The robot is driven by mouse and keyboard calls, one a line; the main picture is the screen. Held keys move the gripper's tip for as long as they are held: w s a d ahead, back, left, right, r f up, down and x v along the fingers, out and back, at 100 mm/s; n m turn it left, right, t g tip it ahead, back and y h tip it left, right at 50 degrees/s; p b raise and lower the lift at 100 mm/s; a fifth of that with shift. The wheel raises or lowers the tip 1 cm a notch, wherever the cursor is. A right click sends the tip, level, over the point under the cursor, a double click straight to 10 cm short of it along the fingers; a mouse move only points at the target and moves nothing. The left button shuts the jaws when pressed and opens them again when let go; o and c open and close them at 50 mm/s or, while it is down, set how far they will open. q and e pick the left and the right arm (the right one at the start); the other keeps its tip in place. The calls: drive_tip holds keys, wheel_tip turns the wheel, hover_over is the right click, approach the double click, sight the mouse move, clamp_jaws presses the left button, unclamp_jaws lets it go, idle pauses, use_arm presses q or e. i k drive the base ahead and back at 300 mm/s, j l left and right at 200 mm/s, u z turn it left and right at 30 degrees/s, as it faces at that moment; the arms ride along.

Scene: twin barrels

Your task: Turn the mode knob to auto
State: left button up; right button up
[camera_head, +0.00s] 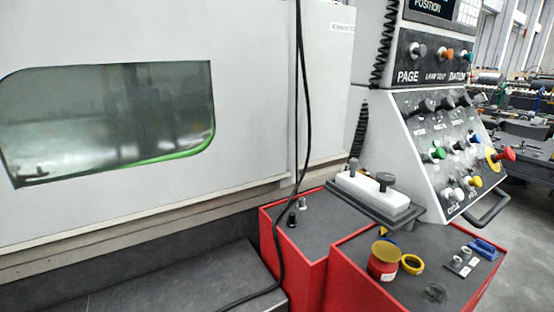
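The slanted control panel (440,145) of the machine stands at the right in the head view. A row of dark knobs runs along its top; the leftmost dark knob (427,105) has a small label below it that may read "MODE", but it is too blurred to be sure. I cannot tell which setting it points to. Below the row are green, blue, white and yellow buttons and a red knob on a yellow ring (504,154). Neither of my grippers is in view.
Red cabinets (345,262) with dark tops stand below the panel. They carry a red tin (383,262), a yellow ring (412,264) and small tools. A white block with knobs (372,196) sits between. A black cable (297,120) hangs before the machine door. A handle (490,212) juts below the panel.

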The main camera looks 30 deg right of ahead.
sight(426, 106)
drive_tip(key=z, duration=1.45)
drive_tip(key=i+l+z, duration=0.15)
drive_tip(key=l, duration=0.25)
drive_tip(key=i+l+z, duration=0.1)
drive_tip(key=l, duration=0.3)
drive_tip(key=i+l+z, duration=0.15)
drive_tip(key=l, duration=0.2)
